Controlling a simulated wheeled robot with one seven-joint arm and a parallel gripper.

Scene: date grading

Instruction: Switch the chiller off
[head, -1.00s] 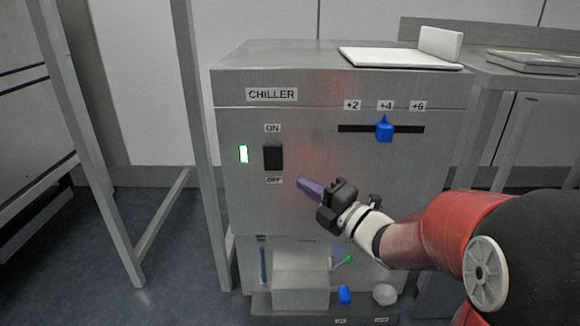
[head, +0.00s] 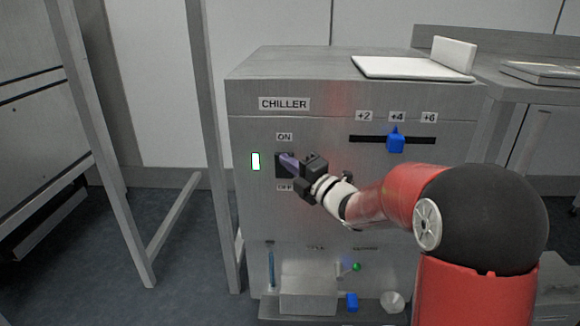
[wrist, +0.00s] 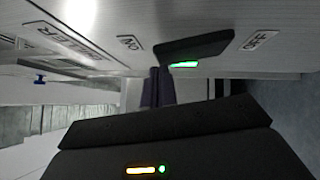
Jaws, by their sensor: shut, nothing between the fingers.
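The chiller (head: 252,215) is a grey metal cabinet facing me. Its black rocker switch (head: 280,174) sits between the ON label (head: 284,137) above and the OFF label (head: 284,188) below. The lit indicator (wrist: 184,64) shows there too.
A blue slider (head: 396,143) stands at +4 on the cabinet's right. A white tray (head: 405,67) lies on top. Below are a blue tap-like part (head: 352,302) and a small white bowl (head: 392,302). A metal frame leg (head: 205,130) stands close at left.

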